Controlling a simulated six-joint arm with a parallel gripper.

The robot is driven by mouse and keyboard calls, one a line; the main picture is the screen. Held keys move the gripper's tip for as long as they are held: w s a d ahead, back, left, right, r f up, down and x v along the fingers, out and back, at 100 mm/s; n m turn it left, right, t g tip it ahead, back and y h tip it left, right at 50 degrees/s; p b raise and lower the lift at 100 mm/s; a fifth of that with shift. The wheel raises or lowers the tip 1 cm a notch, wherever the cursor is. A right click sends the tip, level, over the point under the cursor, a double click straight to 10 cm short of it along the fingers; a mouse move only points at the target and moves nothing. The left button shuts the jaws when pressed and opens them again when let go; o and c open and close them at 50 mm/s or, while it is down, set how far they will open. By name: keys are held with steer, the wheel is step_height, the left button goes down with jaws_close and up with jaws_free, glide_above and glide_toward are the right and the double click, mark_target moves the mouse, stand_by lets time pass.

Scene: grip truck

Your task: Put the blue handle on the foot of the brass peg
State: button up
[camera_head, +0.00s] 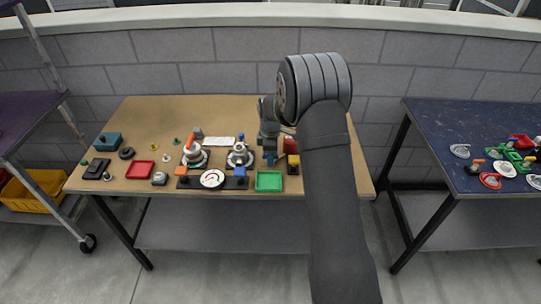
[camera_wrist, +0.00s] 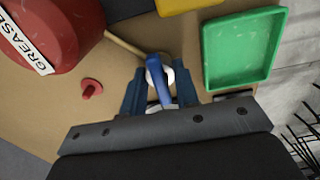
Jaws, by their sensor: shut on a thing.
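My gripper (camera_wrist: 157,82) has its blue fingers on either side of the blue handle (camera_wrist: 158,90) and is shut on it. The handle is slim, with a pale round part around its far end and another pale part near the jaws. In the head view my gripper (camera_head: 270,158) hangs over the right part of the tan table; the handle in it cannot be made out there. A small yellow, brass-like peg (camera_head: 153,147) stands on the left part of the table, well left of my gripper. It is not in the wrist view.
A green tray (camera_head: 268,188) lies in front of my gripper, and a red grease can (camera_wrist: 55,35) is close by. A small red peg (camera_wrist: 92,88) stands near the jaws. Fixtures (camera_head: 240,160) and a dark strip with a white dial (camera_head: 212,179) lie between gripper and brass-like peg.

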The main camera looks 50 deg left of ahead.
steer(key=shift+f, duration=0.15)
stand_by(0.6)
steer(key=o, duration=1.4)
steer(key=shift+o, duration=0.2)
steer(key=shift+r, duration=3.75)
steer(key=shift+f, duration=0.1)
step_height(320, 180, down, 7)
steer(key=shift+f, duration=0.2)
steer(key=shift+r, duration=0.1)
